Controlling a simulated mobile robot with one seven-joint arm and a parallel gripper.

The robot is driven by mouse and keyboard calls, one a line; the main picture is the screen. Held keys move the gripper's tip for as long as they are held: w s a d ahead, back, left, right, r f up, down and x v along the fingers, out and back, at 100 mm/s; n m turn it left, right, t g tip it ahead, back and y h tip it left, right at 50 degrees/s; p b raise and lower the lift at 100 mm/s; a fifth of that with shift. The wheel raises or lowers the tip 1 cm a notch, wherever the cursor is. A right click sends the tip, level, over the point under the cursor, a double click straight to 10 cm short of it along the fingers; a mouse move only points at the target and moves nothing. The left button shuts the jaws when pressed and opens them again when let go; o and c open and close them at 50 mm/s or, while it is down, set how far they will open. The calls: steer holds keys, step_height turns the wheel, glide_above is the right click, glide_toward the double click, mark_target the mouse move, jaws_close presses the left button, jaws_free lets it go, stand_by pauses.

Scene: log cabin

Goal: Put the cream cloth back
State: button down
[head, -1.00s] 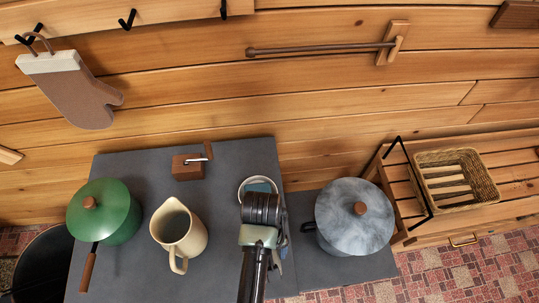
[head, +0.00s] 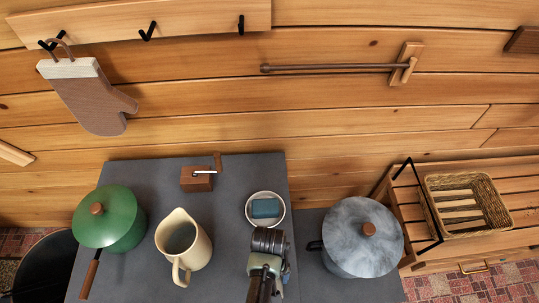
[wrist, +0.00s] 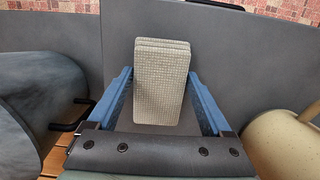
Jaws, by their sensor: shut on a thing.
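The cream cloth (wrist: 162,90) is a folded, textured pad, greyish in the wrist view. It lies between the blue fingers of my gripper (wrist: 160,78), which is shut on it. The grey worktop shows behind it. In the head view my gripper (head: 267,272) is at the bottom, just in front of a white dish (head: 250,219) holding a teal block (head: 265,208). The cloth is hidden there behind my arm. A bare dark rail (head: 330,68) is mounted on the log wall.
A cream jug (head: 196,252) and green pot (head: 101,230) stand left of my gripper; a grey lidded pot (head: 345,255) stands right. A small wooden box with a crank (head: 196,180) is behind. A wicker basket (head: 496,215) sits far right. A mitt (head: 95,100) hangs from a hook.

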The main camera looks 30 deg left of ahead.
jaws_free()
step_height(320, 180, up, 12)
steer(key=w+p, duration=0.1)
steer(key=shift+w+a, duration=0.2)
steer(key=shift+a, duration=0.25)
steer(key=shift+w, duration=0.1)
